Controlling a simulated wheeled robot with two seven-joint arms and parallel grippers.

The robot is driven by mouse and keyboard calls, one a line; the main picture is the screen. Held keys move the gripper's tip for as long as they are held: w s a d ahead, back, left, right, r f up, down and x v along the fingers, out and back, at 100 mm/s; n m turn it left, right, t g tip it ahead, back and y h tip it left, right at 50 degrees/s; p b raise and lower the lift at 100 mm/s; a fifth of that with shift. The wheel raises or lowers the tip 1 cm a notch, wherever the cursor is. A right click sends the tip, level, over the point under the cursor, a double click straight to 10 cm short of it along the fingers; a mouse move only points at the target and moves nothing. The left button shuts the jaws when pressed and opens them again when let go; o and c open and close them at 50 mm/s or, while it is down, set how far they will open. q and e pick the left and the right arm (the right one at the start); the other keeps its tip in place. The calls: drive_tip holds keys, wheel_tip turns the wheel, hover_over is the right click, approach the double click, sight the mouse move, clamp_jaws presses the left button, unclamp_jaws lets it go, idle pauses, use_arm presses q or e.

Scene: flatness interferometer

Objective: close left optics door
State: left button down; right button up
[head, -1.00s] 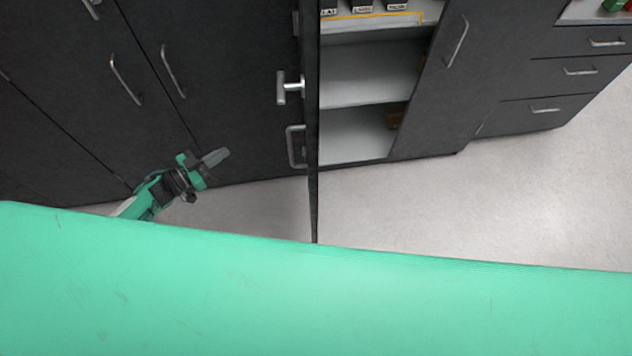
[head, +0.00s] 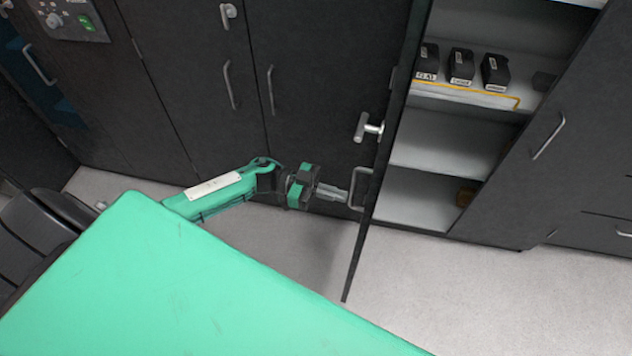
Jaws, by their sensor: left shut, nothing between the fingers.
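The dark optics door (head: 385,165) stands open and shows almost edge-on, jutting out from the cabinet toward me. On its left-facing side are a T-shaped latch (head: 367,127) and, below it, a pull handle (head: 361,188). My left gripper (head: 340,195) is shut and empty, its fingers pointing right, with the tips just left of the pull handle. I cannot tell whether they touch it. My right gripper is out of view.
Right of the door, the open cabinet has pale shelves (head: 440,145) with several black labelled boxes (head: 461,66). Closed dark cabinet fronts (head: 190,90) stand to the left. Pale floor (head: 440,300) lies clear at the lower right. My green body fills the bottom left.

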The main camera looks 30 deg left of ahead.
use_arm(q)
drive_tip(key=d, duration=0.2)
drive_tip(key=w+d+p, duration=0.1)
drive_tip(key=d, duration=0.1)
drive_tip(key=shift+d, duration=0.2)
drive_tip(key=shift+p, duration=0.3)
